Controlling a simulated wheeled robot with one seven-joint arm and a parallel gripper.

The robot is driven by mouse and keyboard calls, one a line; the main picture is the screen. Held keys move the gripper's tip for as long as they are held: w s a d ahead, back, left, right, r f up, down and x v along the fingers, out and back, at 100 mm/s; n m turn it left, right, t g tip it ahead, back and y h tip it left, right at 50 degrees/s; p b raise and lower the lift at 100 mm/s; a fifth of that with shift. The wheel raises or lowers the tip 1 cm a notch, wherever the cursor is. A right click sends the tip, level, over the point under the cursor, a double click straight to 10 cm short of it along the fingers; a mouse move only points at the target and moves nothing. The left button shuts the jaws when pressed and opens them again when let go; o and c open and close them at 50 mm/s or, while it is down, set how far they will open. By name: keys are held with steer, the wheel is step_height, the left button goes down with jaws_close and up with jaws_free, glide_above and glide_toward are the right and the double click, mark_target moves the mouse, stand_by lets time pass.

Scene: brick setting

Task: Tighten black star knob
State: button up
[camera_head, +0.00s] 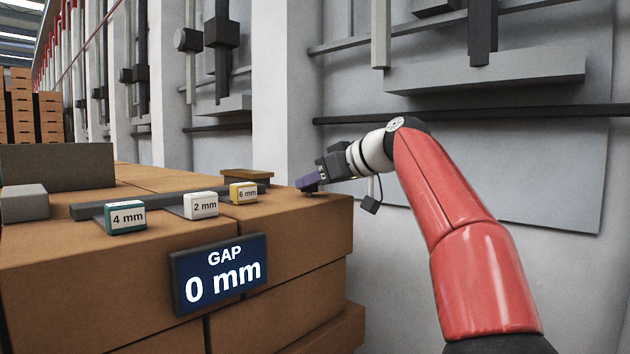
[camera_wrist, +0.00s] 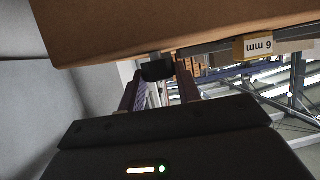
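A black knob (camera_wrist: 158,70) shows in the wrist view at the edge of the brown block, and its star shape cannot be made out. My gripper (camera_wrist: 161,74) has its two purple fingers apart, one on each side of the knob; whether they touch it is unclear. In the head view my gripper (camera_head: 306,184) reaches in from the right to the right end of the block top. A small dark part (camera_head: 310,188) shows under the fingertips there, mostly hidden by them. A blue display (camera_head: 221,272) on the block's front reads "GAP 0 mm".
Gauge blocks marked 4 mm (camera_head: 126,217), 2 mm (camera_head: 202,205) and 6 mm (camera_head: 243,192) stand by a dark bar (camera_head: 150,204) on the brown brick stack (camera_head: 70,280). A grey wall (camera_head: 450,140) with ledges rises close behind my arm.

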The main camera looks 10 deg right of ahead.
steer(key=shift+c, duration=1.2)
steer(key=shift+a+m+h, duration=0.1)
steer(key=shift+m+h, duration=0.2)
steer(key=shift+h, duration=0.1)
steer(key=m+t+h, duration=0.1)
steer(key=m+h+b, duration=0.1)
steer(key=shift+s+a+m+t+h, duration=0.2)
steer(key=shift+a+m+t+h, duration=0.1)
steer(key=shift+t, duration=0.1)
steer(key=m+h, duration=0.1)
steer(key=m+t+h+p, duration=0.1)
steer(key=m+h, duration=0.1)
steer(key=shift+a+r+h, duration=0.15)
steer(key=shift+a+h, duration=0.05)
steer(key=shift+h, duration=0.1)
steer(key=shift+m+h+p, duration=0.5)
steer(key=shift+m+h, duration=1.1)
steer(key=shift+h, duration=0.2)
steer(key=o, duration=1)
steer(key=shift+c, duration=0.2)
